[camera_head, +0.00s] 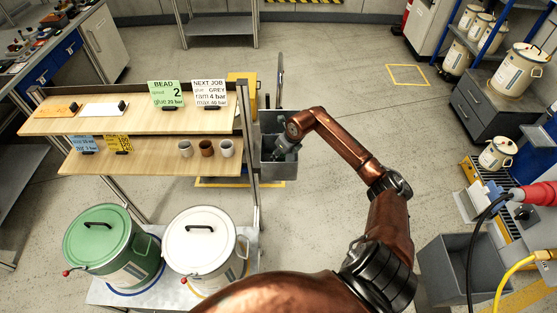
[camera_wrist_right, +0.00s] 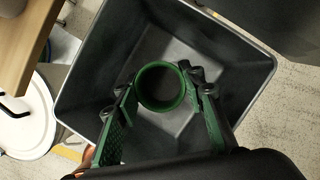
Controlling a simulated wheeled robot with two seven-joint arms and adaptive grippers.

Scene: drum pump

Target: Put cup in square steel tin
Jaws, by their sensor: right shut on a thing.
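In the right wrist view a round green cup (camera_wrist_right: 161,86) with a dark inside is between the finger pads of my right gripper (camera_wrist_right: 160,92), which is shut on it. The cup is over the open mouth of a square dark grey bin (camera_wrist_right: 255,68). In the head view my right gripper (camera_head: 284,150) is over the same bin (camera_head: 279,171), beside the shelf's right end; the cup is hard to make out there. I cannot tell whether this bin is the steel tin. My left gripper is not in view.
A wooden shelf (camera_head: 130,160) to the left holds a grey cup (camera_head: 185,149), a brown cup (camera_head: 206,149) and another grey cup (camera_head: 226,149). Green (camera_head: 103,245) and white (camera_head: 201,245) lidded drums stand below. The floor right of the bin is clear.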

